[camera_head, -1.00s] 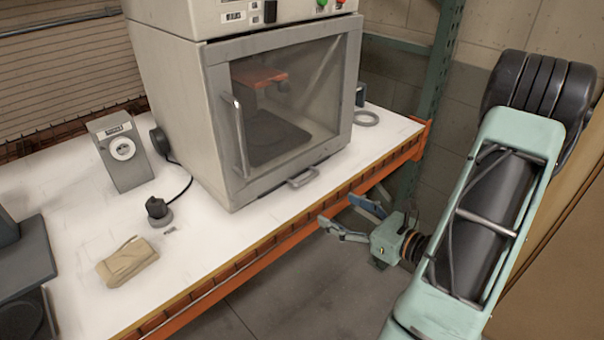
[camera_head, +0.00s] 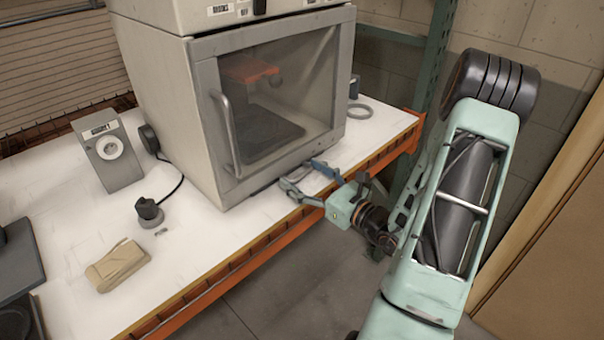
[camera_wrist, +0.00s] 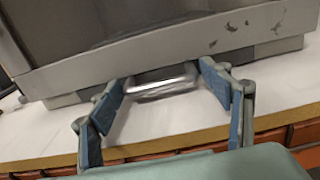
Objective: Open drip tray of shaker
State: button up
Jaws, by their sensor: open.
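The shaker is a grey cabinet (camera_head: 183,110) with a framed clear door (camera_head: 275,95) that is shut and has a tall vertical handle (camera_head: 228,130). The drip tray's small grey handle (camera_wrist: 161,82) sticks out at the foot of the front in the wrist view; the tray itself is hidden under the cabinet. In the head view my gripper hides most of this handle. My gripper (camera_head: 298,179) is open at the lower front of the shaker. In the wrist view its fingers (camera_wrist: 163,86) stand on either side of the handle, apart from it.
The white bench (camera_head: 190,240) has an orange front beam (camera_head: 250,255) close below my gripper. A grey switch box (camera_head: 108,150), a black plug-like object (camera_head: 150,211) with a cable and a tan folded cloth (camera_head: 117,265) lie to the left. A ring (camera_head: 361,111) lies at right.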

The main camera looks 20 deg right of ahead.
jog(key=shift+w, duration=0.25)
jog(key=c, duration=1.4)
